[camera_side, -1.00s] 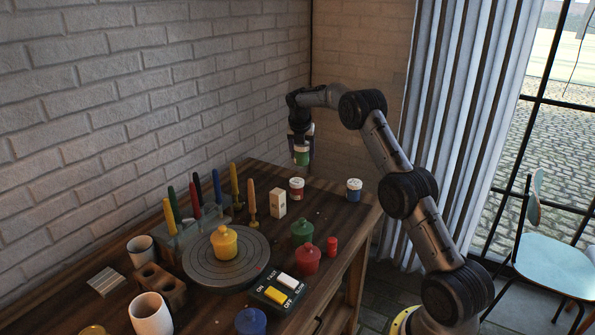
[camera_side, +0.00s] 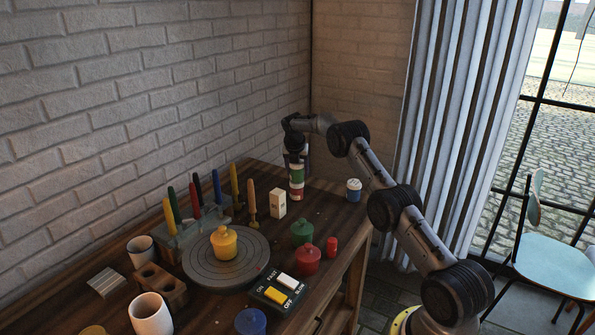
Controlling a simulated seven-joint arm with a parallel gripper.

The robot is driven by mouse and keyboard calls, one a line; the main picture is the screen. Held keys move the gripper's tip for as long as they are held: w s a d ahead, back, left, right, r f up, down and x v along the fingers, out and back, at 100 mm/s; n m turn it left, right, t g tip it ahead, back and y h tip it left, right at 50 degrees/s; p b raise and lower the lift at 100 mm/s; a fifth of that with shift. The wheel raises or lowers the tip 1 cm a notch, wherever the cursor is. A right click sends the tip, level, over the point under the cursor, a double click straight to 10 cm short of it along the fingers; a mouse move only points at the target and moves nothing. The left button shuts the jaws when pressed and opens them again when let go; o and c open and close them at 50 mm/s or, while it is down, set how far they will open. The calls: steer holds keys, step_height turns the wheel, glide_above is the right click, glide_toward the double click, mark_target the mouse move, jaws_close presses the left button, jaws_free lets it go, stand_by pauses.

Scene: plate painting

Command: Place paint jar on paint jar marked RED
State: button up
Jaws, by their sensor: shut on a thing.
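My gripper (camera_side: 297,161) is shut on a small paint jar with a green label (camera_side: 297,175), near the back right of the table. The green-labelled jar is upright, directly above a white-lidded jar with a red label (camera_side: 297,191). The two jars look stacked, with no clear gap between them. I cannot read the label on the lower jar at this size. My gripper's fingers partly hide the top of the green-labelled jar.
A blue-labelled jar (camera_side: 353,190) stands to the right near the table edge. A white box (camera_side: 278,203) stands to the left. Green (camera_side: 302,232) and red (camera_side: 307,259) lidded pots, a small red cylinder (camera_side: 332,246) and a turntable (camera_side: 199,264) with a yellow pot (camera_side: 224,242) are nearer.

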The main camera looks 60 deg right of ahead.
steer(key=shift+f, duration=0.1)
steer(key=o, duration=1.5)
